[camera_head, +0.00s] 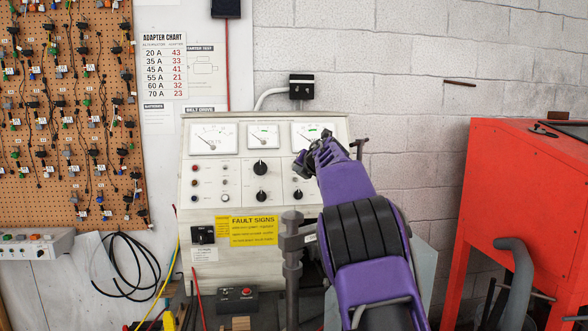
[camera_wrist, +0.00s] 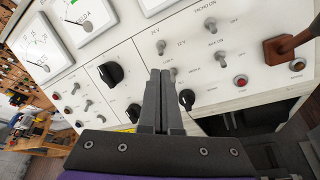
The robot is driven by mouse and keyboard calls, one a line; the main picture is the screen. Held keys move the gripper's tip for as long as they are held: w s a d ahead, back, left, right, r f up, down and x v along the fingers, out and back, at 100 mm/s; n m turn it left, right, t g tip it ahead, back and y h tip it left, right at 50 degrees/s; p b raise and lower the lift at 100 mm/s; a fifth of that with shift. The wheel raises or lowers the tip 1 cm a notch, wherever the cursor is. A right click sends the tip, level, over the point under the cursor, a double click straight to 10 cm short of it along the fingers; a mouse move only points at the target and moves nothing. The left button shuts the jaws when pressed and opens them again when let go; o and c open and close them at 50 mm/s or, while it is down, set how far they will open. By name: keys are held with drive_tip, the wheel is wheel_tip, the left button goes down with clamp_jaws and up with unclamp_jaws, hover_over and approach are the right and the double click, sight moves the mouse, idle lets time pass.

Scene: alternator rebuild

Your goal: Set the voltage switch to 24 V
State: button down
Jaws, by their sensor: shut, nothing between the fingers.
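The voltage switch (camera_wrist: 161,47) is a small metal toggle on the pale test-bench panel, between a label that seems to read 24 V and one reading 12 V. Which way its lever leans is too small to tell. My gripper (camera_wrist: 160,73) is shut and empty, its two grey fingers together. In the wrist view its tips appear just below the switch; whether they touch anything is not clear. In the head view my gripper (camera_head: 318,148) is in front of the upper right of the test bench (camera_head: 210,181), and my arm hides the switch there.
Black knobs (camera_wrist: 110,74) and other toggles (camera_wrist: 210,23) surround the fingers. A red-brown lever handle (camera_wrist: 277,50) stands out at the right in the wrist view. A metal post (camera_head: 291,260) stands before the bench. An orange-red cabinet (camera_head: 520,180) is at right.

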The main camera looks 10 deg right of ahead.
sight(290, 171)
drive_tip(key=shift+p+x, duration=0.95)
drive_tip(key=shift+x, duration=1.25)
drive_tip(key=shift+s+b, duration=0.15)
drive_tip(key=shift+b, duration=0.2)
